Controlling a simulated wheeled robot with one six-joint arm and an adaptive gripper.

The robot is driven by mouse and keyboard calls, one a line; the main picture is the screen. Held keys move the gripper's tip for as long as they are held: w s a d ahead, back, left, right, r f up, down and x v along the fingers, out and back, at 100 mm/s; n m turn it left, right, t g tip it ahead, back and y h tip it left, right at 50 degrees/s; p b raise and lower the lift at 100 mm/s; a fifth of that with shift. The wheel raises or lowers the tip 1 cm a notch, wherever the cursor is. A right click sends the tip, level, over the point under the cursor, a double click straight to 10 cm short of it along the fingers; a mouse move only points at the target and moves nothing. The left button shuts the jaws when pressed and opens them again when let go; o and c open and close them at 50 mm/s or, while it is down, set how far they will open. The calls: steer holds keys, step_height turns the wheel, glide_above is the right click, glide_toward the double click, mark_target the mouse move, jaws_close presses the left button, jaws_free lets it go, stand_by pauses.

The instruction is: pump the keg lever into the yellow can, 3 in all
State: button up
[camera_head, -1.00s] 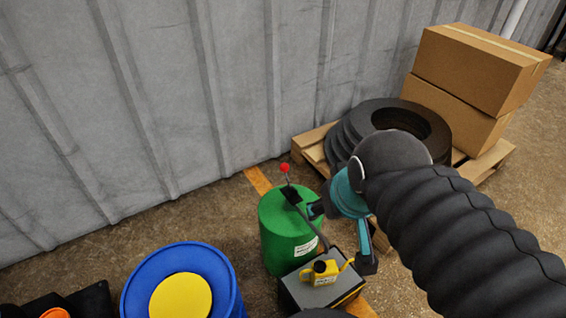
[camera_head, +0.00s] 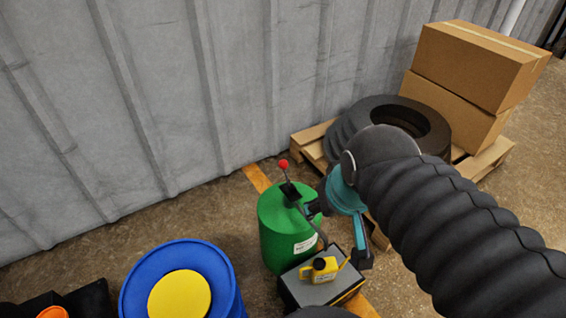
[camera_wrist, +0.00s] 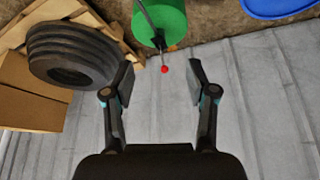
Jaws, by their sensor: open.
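The green keg (camera_head: 280,239) stands by the corrugated wall. Its pump lever, tipped with a red ball (camera_head: 283,164), rises from the dark pump head on top. The yellow can (camera_head: 320,269) sits on a dark box (camera_head: 300,292) in front of the keg, under the spout side. My gripper (camera_head: 338,232) is at the right of the keg, partly hidden by my arm. In the wrist view, my gripper (camera_wrist: 161,88) is open and empty. The red ball (camera_wrist: 164,69) shows between and a little beyond its fingertips, apart from both fingers.
A blue drum (camera_head: 222,266) with a yellow lid centre stands left of the keg. Black tires (camera_head: 352,122) and cardboard boxes (camera_head: 475,65) rest on a wooden pallet (camera_head: 490,158) at the right. The grey wall (camera_head: 150,90) runs behind the keg.

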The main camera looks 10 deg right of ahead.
step_height(320, 180, down, 3)
steer(key=w+g+b, duration=0.1)
steer(key=w, duration=0.1)
steer(key=n+g+b, duration=0.4)
steer(key=n+b, duration=0.2)
steer(key=n, duration=0.1)
glide_toward(284, 162)
steer(key=shift+h, duration=0.3)
step_height(284, 162, down, 10)
steer(key=shift+w+f+b, duration=0.1)
steer(key=shift+w+b, duration=0.1)
steer(key=shift+b, duration=0.7)
jaws_close()
